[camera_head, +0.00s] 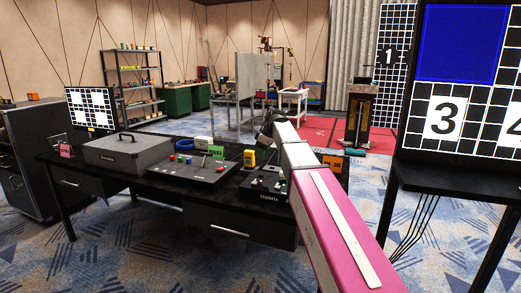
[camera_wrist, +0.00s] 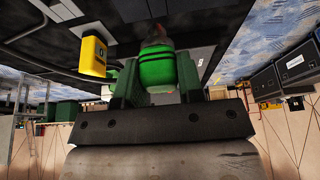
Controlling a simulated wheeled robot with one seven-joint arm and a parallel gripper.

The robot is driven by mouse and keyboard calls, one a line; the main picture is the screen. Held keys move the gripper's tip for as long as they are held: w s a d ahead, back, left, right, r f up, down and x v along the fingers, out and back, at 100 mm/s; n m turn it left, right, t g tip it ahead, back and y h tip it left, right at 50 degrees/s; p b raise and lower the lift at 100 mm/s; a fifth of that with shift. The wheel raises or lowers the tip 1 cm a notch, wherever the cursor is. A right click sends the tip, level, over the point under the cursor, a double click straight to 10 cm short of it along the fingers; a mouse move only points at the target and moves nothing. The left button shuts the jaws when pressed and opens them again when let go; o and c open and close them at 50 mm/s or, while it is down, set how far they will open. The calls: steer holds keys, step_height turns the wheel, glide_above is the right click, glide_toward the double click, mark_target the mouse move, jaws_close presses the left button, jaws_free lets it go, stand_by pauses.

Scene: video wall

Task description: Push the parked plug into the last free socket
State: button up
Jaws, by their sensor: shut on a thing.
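A green plug (camera_wrist: 157,68) with dark rings sits between the two fingers of my gripper (camera_wrist: 156,84) in the wrist view. My gripper is shut on it. The plug's far end points toward a dark surface and is partly hidden and blurred. In the head view my pink and grey arm reaches over the black desk (camera_head: 205,206), and its dark end is above the desk's right part. My arm hides part of this area, and I cannot make out a free socket.
On the desk are a grey case (camera_head: 127,150), a grey control panel (camera_head: 190,175), a green sign (camera_head: 216,152) and a yellow device (camera_head: 249,158), which also shows in the wrist view (camera_wrist: 93,55). The video wall (camera_head: 455,100) stands close on the right.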

mark_target(261, 163)
steer(key=shift+f, duration=2.95)
steer(key=shift+f, duration=1.4)
steer(key=o, duration=1.5)
steer(key=shift+o, duration=0.2)
steer(key=shift+r, duration=0.1)
steer(key=shift+r, duration=3.4)
